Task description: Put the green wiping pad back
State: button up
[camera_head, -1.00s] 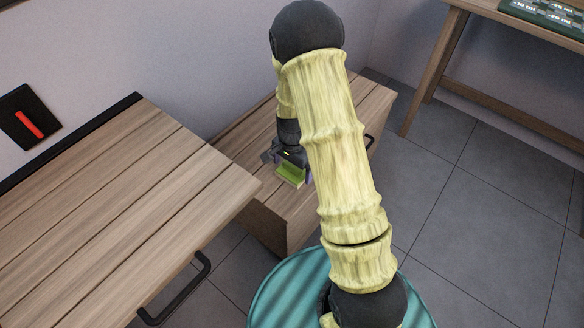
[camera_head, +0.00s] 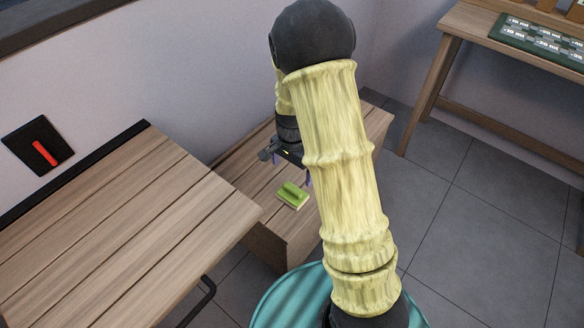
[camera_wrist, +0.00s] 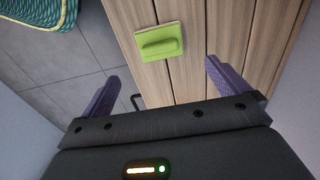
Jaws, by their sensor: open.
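The green wiping pad (camera_head: 292,195) lies flat on the top of the low wooden cabinet (camera_head: 242,180), near its front left edge. It also shows in the wrist view (camera_wrist: 159,43), with its raised grip facing up. My gripper (camera_wrist: 162,78) is open and empty. Its two purple fingers are spread wide, and the pad lies beyond and between them, apart from both. In the head view my gripper (camera_head: 292,172) is above the cabinet, behind the pad and partly hidden by my arm.
A wooden desk (camera_head: 110,220) with a black handle stands at the left. A wooden table (camera_head: 470,40) with a green labelled board (camera_head: 540,42) stands at the upper right. A red and black wall fixture (camera_head: 42,148) hangs at the left. Tiled floor is clear at the right.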

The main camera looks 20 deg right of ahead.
jog(key=s+r+n+t, duration=0.2)
jog(key=s+r+n, duration=0.8)
jog(key=s+r, duration=0.2)
jog(key=shift+s+n+t, duration=0.3)
jog(key=shift+s+n, duration=0.1)
jog(key=shift+s, duration=0.8)
jog(key=shift+r, duration=0.1)
jog(key=shift+c, duration=0.2)
